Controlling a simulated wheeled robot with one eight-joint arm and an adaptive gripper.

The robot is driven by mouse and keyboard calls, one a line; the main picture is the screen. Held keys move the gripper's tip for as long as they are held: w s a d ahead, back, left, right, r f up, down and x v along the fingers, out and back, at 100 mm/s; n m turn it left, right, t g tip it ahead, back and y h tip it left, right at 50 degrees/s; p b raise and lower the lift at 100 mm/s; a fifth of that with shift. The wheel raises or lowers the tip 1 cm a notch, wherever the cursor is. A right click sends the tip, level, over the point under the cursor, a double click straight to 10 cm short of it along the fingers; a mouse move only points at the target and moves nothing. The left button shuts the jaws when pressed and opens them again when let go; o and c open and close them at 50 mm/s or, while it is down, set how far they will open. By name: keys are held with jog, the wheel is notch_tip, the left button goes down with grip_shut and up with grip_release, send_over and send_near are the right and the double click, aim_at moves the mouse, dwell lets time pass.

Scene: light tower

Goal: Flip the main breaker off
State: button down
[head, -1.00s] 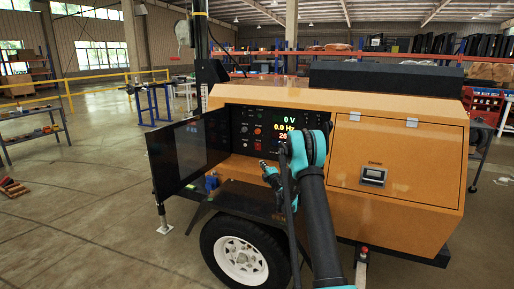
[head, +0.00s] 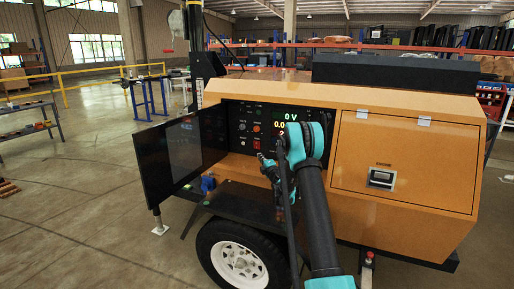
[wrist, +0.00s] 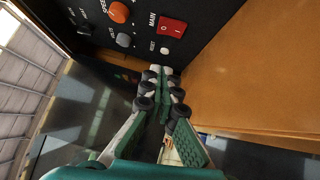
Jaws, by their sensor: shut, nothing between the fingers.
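The main breaker is a red rocker switch (wrist: 172,27) marked MAIN, on the black control panel at the top of the wrist view. In the head view it is a small red spot (head: 256,144) on the panel inside the orange light tower (head: 400,150). Which way the rocker is tipped I cannot tell. My gripper (wrist: 163,74) is shut and empty, its fingertips below the switch in the picture and apart from it. In the head view my gripper (head: 266,162) is small, just in front of the panel's lower part. My arm hides part of the lit display.
An orange knob (wrist: 118,12), a grey knob (wrist: 124,40) and a small white reset button (wrist: 164,50) surround the switch. The open dark door (head: 170,158) stands left of the panel. An orange housing wall (wrist: 245,85) is close on the right.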

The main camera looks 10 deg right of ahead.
jog(key=shift+a, duration=0.1)
jog(key=shift+w+a, duration=0.1)
jog(key=shift+w, duration=0.2)
send_near(254, 143)
jog(key=a, duration=0.1)
jog(key=w+a, duration=0.2)
jog(key=shift+a, duration=0.25)
jog(key=shift+w+d+r, duration=0.1)
jog(key=shift+w+d, duration=0.2)
jog(key=shift+w, duration=0.25)
jog(key=shift+w+d+r, duration=0.1)
jog(key=shift+w+d, duration=0.25)
jog(key=shift+w, duration=0.15)
jog(key=shift+w+d+r, duration=0.1)
jog(key=shift+w+d, duration=0.2)
jog(key=shift+w, duration=0.45)
